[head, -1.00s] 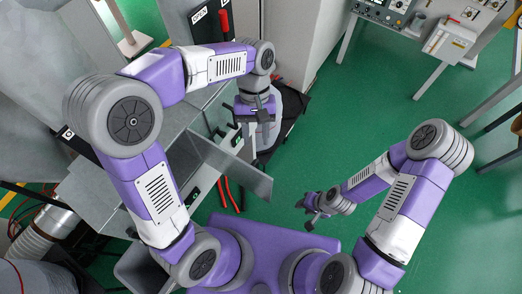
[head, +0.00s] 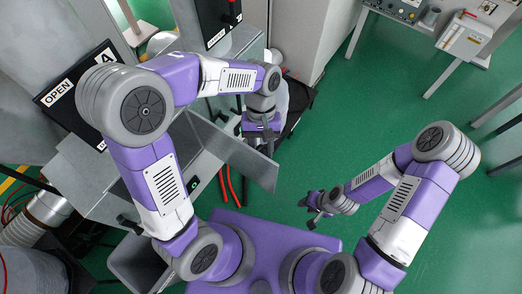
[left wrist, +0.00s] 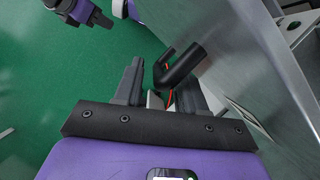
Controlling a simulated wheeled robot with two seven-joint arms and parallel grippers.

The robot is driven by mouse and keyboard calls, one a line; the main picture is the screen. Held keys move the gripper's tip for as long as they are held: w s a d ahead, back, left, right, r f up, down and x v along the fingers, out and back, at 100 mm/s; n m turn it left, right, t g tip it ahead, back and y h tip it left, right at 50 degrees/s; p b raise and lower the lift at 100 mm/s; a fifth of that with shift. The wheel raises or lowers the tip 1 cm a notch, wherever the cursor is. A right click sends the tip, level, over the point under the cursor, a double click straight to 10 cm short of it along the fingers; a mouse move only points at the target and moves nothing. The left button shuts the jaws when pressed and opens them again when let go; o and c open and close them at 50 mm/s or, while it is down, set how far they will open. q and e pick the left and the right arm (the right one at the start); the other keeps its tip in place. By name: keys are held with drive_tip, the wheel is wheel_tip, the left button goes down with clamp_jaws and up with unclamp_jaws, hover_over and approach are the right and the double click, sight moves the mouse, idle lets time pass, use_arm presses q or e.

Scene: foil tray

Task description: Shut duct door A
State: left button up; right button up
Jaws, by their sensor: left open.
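A black sign reading OPEN and A (head: 78,85) is on the grey housing at the left of the head view. A flat metal panel (head: 250,163) stands out from the metal box below it, and I cannot tell for sure whether it is duct door A. My left gripper (head: 262,130) is behind this panel, its fingertips largely hidden. In the left wrist view my left gripper (left wrist: 162,75) is open, with a black bent handle (left wrist: 182,65) close to its right finger; contact is unclear. A large metal sheet (left wrist: 240,70) fills the right side. My right gripper (head: 309,211) is open and empty over the floor.
A second black sign (head: 215,20) with a red handle is at the top. Red-handled tools (head: 228,185) lie beside the metal box. A ribbed hose (head: 45,215) is at lower left.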

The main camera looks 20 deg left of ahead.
use_arm(q)
drive_tip(key=shift+s+f, duration=0.25)
drive_tip(key=shift+f, duration=0.4)
clamp_jaws()
